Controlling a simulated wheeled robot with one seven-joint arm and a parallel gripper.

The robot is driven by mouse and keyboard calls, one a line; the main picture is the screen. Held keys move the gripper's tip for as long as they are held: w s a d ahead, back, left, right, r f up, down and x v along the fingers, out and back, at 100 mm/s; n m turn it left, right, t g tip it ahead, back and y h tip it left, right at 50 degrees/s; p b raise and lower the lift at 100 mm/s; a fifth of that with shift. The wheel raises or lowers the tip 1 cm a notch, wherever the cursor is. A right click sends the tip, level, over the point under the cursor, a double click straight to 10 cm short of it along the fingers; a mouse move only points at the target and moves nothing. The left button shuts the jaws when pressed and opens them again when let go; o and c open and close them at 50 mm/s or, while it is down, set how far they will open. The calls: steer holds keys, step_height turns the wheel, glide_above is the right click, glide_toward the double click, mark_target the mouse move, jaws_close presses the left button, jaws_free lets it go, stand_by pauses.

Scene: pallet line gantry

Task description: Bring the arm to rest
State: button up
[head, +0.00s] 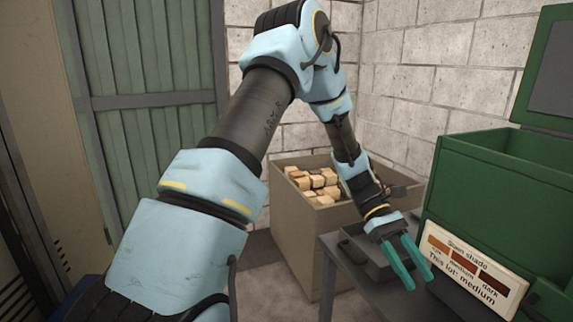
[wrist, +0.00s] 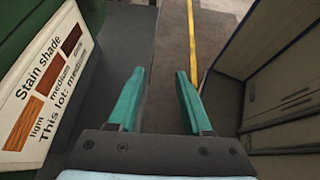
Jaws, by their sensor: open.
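My arm reaches up from the lower left of the head view, bends at the top and comes down on the right. My gripper (head: 420,285) hangs at its end over the grey table, with two teal fingers. The fingers stand apart with nothing between them. The gripper also shows in the wrist view (wrist: 158,98), open and empty. It is just left of the stain shade sign (head: 470,265) in the head view. In the wrist view the sign (wrist: 40,85) lies to the left of the fingers. I cannot tell the gap between gripper and table.
A green box (head: 490,165) with a raised lid stands at right behind the sign, which reads "This lot: medium". A brown bin (head: 295,240) holds several wooden blocks (head: 315,183). A dark tray (head: 365,255) sits on the grey table (head: 345,300). A yellow floor line (wrist: 192,40) shows beyond the fingers.

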steer(key=w+a+r+m+t+y, duration=0.1)
steer(key=a+t, duration=0.3)
steer(key=a, duration=0.7)
steer(key=w+a+r+m+t+y, duration=0.1)
steer(key=w+a+r+m+t, duration=0.1)
steer(key=a, duration=0.9)
steer(key=w+a+r+m+t+y+p, duration=0.1)
steer(key=w+a+t, duration=0.4)
steer(key=a, duration=0.7)
steer(key=shift+r+m+t+y, duration=0.5)
steer(key=shift+r+m+t, duration=0.2)
steer(key=shift+r+t, duration=0.3)
steer(key=shift+o, duration=0.2)
